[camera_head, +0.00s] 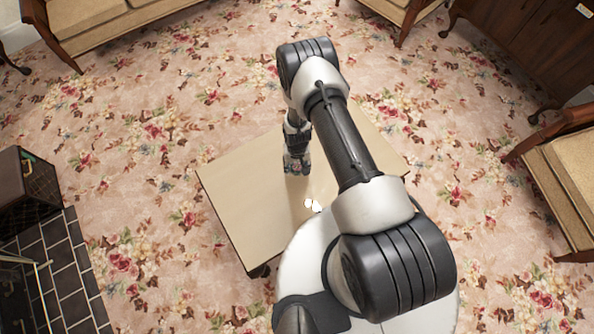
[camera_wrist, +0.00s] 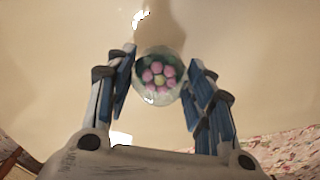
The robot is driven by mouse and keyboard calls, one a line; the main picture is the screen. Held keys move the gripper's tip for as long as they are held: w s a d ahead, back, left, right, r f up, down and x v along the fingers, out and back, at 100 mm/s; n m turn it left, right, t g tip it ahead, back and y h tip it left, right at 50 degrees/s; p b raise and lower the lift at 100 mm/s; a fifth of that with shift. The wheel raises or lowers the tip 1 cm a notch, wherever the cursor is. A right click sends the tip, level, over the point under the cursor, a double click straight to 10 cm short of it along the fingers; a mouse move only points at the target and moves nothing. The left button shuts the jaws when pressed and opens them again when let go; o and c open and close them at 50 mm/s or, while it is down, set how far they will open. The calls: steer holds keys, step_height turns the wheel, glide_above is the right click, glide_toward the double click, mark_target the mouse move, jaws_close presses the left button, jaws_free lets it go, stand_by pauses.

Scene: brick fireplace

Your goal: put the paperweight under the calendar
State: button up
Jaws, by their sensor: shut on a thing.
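The paperweight (camera_wrist: 159,77) is a round clear glass ball with a pink flower pattern and a yellow centre. In the wrist view it sits between the two blue fingers of my gripper (camera_wrist: 160,72), which is shut on it. In the head view my gripper (camera_head: 297,164) points down over the far part of the tabletop, and the paperweight cannot be made out clearly there. I cannot make out a calendar in either view. A small white patch (camera_head: 313,205) shows on the tabletop beside my arm; I cannot tell what it is.
The low beige table (camera_head: 245,200) is mostly bare on its left side; my arm covers much of its right. Flowered carpet surrounds it. A dark crate (camera_head: 25,185) stands at left by black hearth tiles (camera_head: 65,270). Armchairs (camera_head: 565,175) and a dark cabinet (camera_head: 545,45) stand right.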

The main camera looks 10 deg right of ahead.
mark_target(297, 170)
steer(key=shift+f+b, duration=0.7)
steer(key=shift+f, duration=1.35)
steer(key=shift+f, duration=0.15)
steer(key=o, duration=1.3)
steer(key=shift+c, duration=0.2)
